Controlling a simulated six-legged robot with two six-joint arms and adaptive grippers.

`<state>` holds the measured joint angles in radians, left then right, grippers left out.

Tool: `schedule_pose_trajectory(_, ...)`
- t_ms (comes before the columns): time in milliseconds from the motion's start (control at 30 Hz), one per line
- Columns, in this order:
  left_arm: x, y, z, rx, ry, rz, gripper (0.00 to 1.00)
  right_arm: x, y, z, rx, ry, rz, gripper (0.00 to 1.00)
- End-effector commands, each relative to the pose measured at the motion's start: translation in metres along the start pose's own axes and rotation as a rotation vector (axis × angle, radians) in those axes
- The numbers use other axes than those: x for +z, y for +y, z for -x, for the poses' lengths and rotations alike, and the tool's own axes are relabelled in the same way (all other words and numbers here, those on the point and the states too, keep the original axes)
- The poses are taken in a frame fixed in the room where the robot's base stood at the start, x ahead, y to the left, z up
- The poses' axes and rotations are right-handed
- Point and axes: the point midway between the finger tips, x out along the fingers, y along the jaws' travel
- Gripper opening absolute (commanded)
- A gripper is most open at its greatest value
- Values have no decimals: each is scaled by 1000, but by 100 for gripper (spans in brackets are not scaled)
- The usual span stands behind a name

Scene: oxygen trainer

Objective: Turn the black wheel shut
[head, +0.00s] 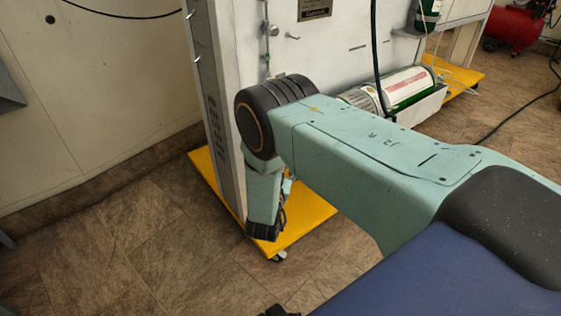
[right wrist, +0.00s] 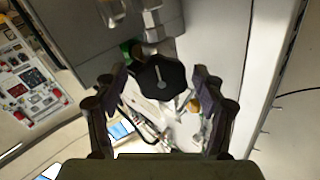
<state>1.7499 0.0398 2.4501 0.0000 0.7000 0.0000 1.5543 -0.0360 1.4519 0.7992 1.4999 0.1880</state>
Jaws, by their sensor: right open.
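The black wheel (right wrist: 161,82) shows in the right wrist view, near the middle, as a dark lobed knob with a light pointer mark on its face. My right gripper (right wrist: 159,73) is open, with one finger on each side of the wheel. Gaps show between the fingers and the wheel, so it is not gripped. How deep the wheel sits between the fingers I cannot tell. In the head view my right arm covers the area in front of the trainer, and the wheel is not visible there. My left gripper is not in view.
The trainer stands on a yellow base (head: 305,228) with a grey upright post (head: 213,110). A green and white cylinder (head: 405,88) lies behind my arm. A control panel (right wrist: 28,85) shows left in the wrist view. Tiled floor (head: 120,240) at left is clear.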

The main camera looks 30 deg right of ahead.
Motion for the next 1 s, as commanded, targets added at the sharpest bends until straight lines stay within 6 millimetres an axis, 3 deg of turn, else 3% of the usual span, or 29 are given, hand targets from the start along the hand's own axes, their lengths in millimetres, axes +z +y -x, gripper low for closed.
schedule_pose_trajectory(67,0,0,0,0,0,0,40,0,-1,0,-1,0,0,70)
schedule_pose_trajectory(700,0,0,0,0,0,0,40,1,-2,2,-1,-1,0,16)
schedule_pose_trajectory(1000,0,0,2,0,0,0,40,0,-2,2,0,-1,-35,15)
